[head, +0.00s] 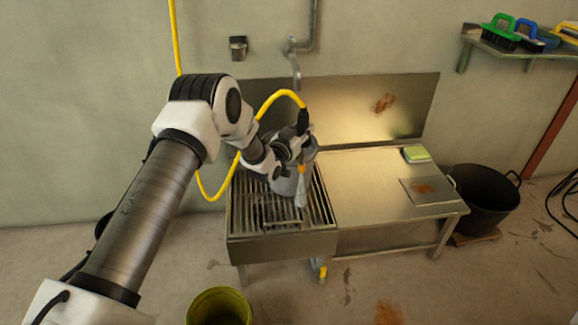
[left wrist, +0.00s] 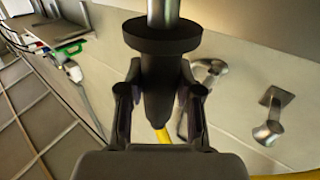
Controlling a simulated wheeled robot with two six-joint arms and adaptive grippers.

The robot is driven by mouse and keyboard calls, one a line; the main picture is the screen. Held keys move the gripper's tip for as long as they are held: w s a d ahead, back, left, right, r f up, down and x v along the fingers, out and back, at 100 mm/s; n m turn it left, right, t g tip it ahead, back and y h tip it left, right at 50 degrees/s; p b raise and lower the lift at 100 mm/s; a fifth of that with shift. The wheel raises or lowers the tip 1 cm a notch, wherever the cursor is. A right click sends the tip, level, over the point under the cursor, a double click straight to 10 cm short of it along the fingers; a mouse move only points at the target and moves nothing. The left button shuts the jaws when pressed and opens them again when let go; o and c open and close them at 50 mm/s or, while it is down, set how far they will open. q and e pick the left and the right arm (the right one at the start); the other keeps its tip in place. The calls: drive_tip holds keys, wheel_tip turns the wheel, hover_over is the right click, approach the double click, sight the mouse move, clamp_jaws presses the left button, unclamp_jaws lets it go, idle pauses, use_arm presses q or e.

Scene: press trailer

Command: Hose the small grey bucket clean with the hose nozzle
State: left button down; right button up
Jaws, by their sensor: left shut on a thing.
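My left gripper (head: 299,133) is shut on the hose nozzle (head: 304,118), high over the grated part of the steel sink stand. In the left wrist view, the black nozzle body (left wrist: 162,85) sits between both fingers, with a wide black collar and a grey metal end. The yellow hose (head: 281,95) runs from the nozzle and loops behind my arm. My right gripper is not in view.
The steel bench top (head: 370,170) to the right carries a green-yellow sponge (head: 415,154) and a stained plate (head: 428,190). A black tub (head: 486,198) stands at the right, a yellow-green bucket (head: 219,308) on the floor in front. A tap (head: 296,68) hangs behind; brushes sit on a shelf (head: 520,45).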

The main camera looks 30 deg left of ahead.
use_arm(q)
drive_tip(key=w+a+b, duration=0.3)
drive_tip(key=w+a, duration=0.1)
drive_tip(key=shift+w, duration=0.2)
idle(0.4)
drive_tip(key=s+a+p, duration=0.2)
drive_tip(key=s+a, duration=0.2)
idle(0.8)
drive_tip(key=shift+w, duration=0.1)
